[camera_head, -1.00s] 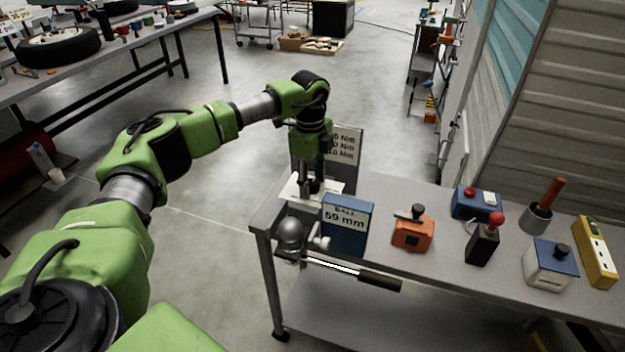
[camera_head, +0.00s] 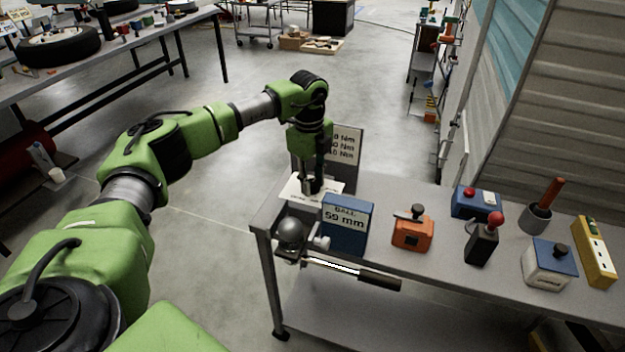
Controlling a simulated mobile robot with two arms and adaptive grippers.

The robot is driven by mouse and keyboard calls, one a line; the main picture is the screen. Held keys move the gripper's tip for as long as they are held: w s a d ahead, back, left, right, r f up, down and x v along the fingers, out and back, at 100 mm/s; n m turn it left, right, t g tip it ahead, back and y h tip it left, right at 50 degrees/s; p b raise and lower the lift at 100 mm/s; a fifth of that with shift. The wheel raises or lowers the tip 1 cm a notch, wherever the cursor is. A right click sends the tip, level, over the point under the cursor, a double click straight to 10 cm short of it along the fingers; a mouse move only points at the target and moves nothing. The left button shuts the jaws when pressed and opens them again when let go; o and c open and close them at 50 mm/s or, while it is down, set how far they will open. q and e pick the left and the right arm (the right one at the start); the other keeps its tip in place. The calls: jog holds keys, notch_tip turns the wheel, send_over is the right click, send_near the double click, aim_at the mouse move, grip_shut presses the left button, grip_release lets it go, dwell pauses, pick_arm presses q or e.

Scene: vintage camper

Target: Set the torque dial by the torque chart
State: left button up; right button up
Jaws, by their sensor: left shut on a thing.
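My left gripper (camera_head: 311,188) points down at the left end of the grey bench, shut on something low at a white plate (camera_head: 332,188). What it holds is hidden by the fingers; I cannot tell whether it is the torque dial. A chart board (camera_head: 347,145) with lines in Nm stands upright behind the gripper, its left part covered by my arm. A blue box (camera_head: 348,226) reading "BALL 59 mm" stands in front of the plate. My right gripper is out of view.
A grey ball (camera_head: 291,231) on a mount and a bar with a dark grip (camera_head: 380,280) sit at the bench's front left. To the right stand an orange box (camera_head: 412,233), a black lever box (camera_head: 481,245), a white-and-blue box (camera_head: 549,268) and a yellow strip (camera_head: 596,255).

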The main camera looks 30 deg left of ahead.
pick_arm(q)
jog(key=m, duration=0.5)
jog(key=shift+m+p, duration=0.3)
jog(key=shift+p, duration=0.05)
jog(key=m, duration=0.4)
jog(key=shift+a, duration=0.1)
jog(key=m, duration=0.6)
jog(key=shift+g, duration=0.3)
jog(key=m, duration=0.4)
jog(key=shift+w+a+m, duration=0.1)
jog(key=shift+m, duration=0.2)
jog(key=m, duration=1)
jog(key=shift+g, duration=0.3)
jog(key=m, duration=0.4)
jog(key=shift+w+b, duration=0.1)
jog(key=shift+b, duration=0.3)
jog(key=shift+m, duration=2.7)
jog(key=shift+r+y, duration=0.1)
jog(key=shift+y, duration=0.2)
